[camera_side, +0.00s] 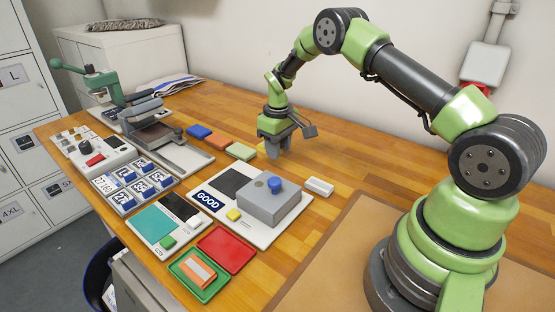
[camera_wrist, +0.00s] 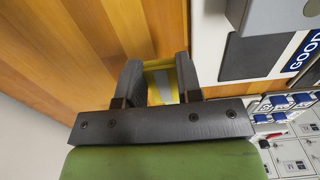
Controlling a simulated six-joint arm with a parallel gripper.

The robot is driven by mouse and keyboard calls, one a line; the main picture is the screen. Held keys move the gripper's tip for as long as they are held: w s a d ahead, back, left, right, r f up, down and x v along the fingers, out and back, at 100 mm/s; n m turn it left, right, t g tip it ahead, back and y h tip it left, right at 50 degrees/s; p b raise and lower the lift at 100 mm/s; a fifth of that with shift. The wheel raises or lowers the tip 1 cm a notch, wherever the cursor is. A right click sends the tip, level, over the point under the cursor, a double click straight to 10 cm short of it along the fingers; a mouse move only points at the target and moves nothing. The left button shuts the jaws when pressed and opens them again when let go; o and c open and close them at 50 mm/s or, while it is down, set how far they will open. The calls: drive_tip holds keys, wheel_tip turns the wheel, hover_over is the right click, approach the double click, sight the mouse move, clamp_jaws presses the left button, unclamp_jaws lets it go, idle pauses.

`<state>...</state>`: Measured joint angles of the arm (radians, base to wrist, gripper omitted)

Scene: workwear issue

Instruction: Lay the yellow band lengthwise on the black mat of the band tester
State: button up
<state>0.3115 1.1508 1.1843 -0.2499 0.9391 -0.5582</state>
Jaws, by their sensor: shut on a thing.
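My gripper (camera_side: 277,151) is shut on the yellow band (camera_wrist: 162,84), behind the band tester. In the wrist view the band, with a grey stripe, shows between the two dark fingers of my gripper (camera_wrist: 158,66). In the side view only a sliver of the yellow band (camera_side: 262,148) shows beside the fingers. Whether it touches the table is unclear. The band tester has a white base (camera_side: 256,238), a bare black mat (camera_side: 227,181), a "GOOD" label and a grey box (camera_side: 268,207) with a blue knob. The black mat (camera_wrist: 253,58) lies right of my gripper in the wrist view.
Blue, orange and green folded pieces (camera_side: 240,151) lie left of my gripper. A small white block (camera_side: 319,187) lies right of the tester. A red tray (camera_side: 226,248) and a green tray (camera_side: 190,290) stand in front. The wooden table (camera_side: 330,165) is clear behind.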

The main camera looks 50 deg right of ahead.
drive_tip(key=r, duration=0.4)
drive_tip(key=shift+w+a+r, duration=0.1)
drive_tip(key=shift+a+r, duration=0.25)
drive_tip(key=w+a+r, duration=0.2)
drive_tip(key=a, duration=0.8)
hover_over(240, 187)
wheel_tip(240, 187, down, 6)
drive_tip(key=shift+r, duration=0.2)
drive_tip(key=shift+f, duration=2.05)
drive_tip(key=o, duration=0.9)
drive_tip(key=shift+f, duration=0.15)
